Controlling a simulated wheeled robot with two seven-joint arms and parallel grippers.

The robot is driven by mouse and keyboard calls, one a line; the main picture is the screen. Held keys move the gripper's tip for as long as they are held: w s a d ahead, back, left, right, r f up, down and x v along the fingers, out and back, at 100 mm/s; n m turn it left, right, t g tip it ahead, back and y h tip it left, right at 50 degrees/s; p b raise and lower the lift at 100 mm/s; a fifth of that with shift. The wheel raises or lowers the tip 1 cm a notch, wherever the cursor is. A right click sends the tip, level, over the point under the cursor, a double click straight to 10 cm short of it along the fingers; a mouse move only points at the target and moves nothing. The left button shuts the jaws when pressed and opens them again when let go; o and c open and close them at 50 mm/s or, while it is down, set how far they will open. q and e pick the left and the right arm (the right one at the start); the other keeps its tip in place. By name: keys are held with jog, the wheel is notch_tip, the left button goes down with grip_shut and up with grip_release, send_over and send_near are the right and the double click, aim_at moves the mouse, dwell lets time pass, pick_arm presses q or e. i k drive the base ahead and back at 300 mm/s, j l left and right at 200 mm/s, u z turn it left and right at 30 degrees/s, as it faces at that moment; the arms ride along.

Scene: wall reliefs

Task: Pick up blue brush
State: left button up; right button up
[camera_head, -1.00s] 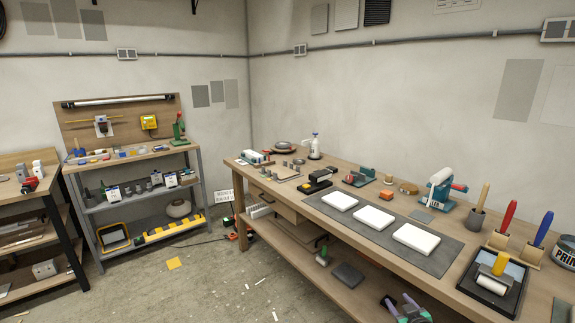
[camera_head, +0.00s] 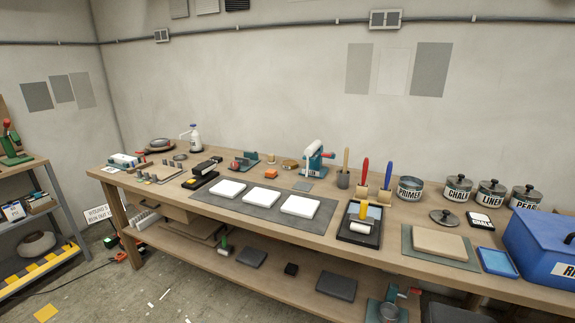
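The blue brush (camera_head: 387,176) stands upright with its blue handle up in a small wooden holder towards the back of the long workbench (camera_head: 415,212). A similar red-handled brush (camera_head: 364,174) stands just left of it in its own holder. The lower ends of both brushes are hard to make out at this size. Neither of my grippers shows in the head view.
A paint tray with a roller (camera_head: 360,224) lies in front of the brushes. A primer tin (camera_head: 410,188) stands right of them. White blocks (camera_head: 261,198) lie on a grey mat to the left. A blue box (camera_head: 541,240) sits at the right end.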

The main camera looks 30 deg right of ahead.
aim_at(390, 165)
jog(key=z, duration=1.65)
jog(key=i+l+z, duration=0.1)
jog(key=i+l, duration=0.05)
